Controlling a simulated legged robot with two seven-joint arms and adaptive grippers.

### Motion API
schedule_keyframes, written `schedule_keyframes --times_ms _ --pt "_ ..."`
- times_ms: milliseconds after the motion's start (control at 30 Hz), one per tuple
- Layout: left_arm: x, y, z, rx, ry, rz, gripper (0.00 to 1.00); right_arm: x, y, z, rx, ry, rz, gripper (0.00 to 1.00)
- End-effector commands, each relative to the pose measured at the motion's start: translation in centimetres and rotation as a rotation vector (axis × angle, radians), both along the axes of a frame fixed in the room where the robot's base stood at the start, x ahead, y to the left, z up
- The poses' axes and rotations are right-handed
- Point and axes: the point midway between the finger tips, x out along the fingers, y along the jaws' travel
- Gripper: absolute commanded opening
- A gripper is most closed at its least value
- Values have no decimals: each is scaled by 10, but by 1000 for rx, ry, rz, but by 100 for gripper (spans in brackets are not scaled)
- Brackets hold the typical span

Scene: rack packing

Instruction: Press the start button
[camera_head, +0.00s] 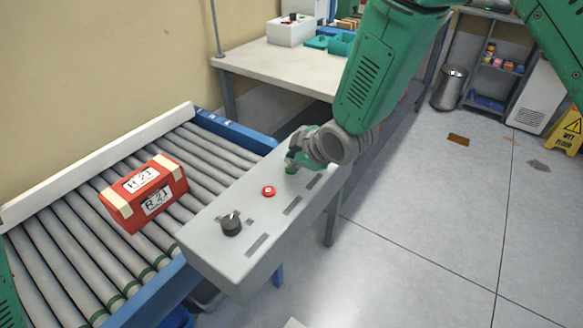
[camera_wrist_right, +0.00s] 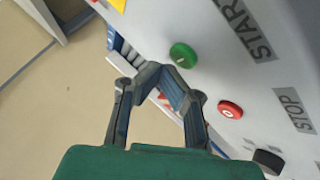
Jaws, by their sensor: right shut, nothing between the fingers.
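The green start button (camera_wrist_right: 183,55) is on the light grey control panel (camera_wrist_right: 240,85), beside a START label (camera_wrist_right: 246,28) in the wrist view. In the head view the green button (camera_head: 291,169) shows partly under my right gripper. My right gripper (camera_head: 296,158) is shut and empty, pointing at the panel. In the wrist view its fingertips (camera_wrist_right: 163,75) are close to the green button, a little to its left. I cannot tell whether they touch it. My left gripper is not in view.
A red stop button (camera_head: 269,191) and a black knob (camera_head: 231,224) sit on the same panel. A red box (camera_head: 145,193) lies on the roller conveyor (camera_head: 75,255) to the left. A table (camera_head: 285,60) stands behind.

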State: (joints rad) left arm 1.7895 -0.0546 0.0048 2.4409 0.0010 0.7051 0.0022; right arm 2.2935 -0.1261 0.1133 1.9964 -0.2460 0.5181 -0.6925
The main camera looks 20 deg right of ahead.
Motion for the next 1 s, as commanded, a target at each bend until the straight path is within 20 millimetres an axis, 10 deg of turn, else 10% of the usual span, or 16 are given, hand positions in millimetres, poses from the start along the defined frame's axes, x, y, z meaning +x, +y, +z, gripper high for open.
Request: schedule_keyframes --times_ms 1000 --pt "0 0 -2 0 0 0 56 -1 -1 -7 0 0 0 0"
